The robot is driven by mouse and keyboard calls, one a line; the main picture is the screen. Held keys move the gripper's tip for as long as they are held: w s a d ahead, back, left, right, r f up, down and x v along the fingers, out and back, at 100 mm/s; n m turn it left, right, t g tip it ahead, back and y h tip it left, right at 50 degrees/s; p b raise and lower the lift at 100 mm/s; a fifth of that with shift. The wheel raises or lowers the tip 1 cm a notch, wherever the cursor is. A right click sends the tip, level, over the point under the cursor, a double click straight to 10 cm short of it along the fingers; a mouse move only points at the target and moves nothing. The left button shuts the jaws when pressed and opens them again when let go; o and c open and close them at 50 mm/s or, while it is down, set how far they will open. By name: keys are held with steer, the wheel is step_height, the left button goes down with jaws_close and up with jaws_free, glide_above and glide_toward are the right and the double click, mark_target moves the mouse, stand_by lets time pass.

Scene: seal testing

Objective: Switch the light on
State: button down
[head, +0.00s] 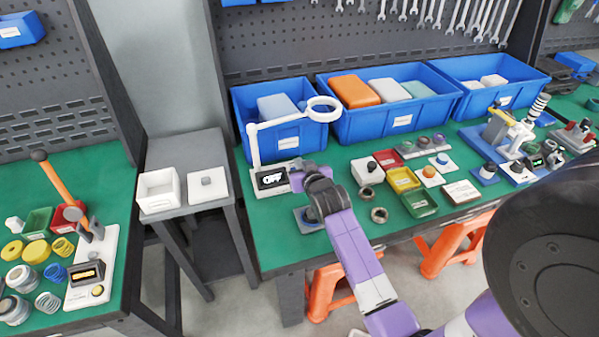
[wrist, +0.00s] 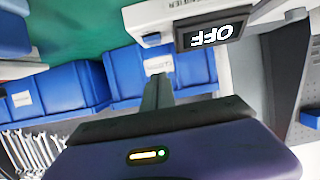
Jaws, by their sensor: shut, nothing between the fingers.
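The light is a white ring lamp (head: 254,145) on a stalk, standing at the left end of the green bench. Its base (head: 271,190) carries a dark display (head: 268,179) that reads OFF. The display (wrist: 211,34) also shows in the wrist view, upside down, beside the white base (wrist: 150,35). My gripper (head: 297,168) is just right of the lamp base. In the wrist view its fingers (wrist: 158,88) are shut with nothing between them, their tips apart from the base in the picture. I cannot make out a switch.
Blue bins (head: 293,134) stand behind the lamp. Small coloured trays (head: 403,179) and a white box with a black knob (head: 367,171) lie to the right. A grey side table (head: 187,150) with two white boxes is to the left.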

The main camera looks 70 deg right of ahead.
step_height(320, 180, down, 4)
steer(key=shift+d+r, duration=0.1)
steer(key=shift+d, duration=0.05)
steer(key=shift+f, duration=0.25)
steer(key=shift+f, duration=0.15)
steer(key=shift+f, duration=0.3)
steer(key=shift+r, duration=0.25)
steer(key=shift+r+p, duration=0.65)
steer(key=shift+r, duration=0.05)
steer(key=shift+r, duration=0.1)
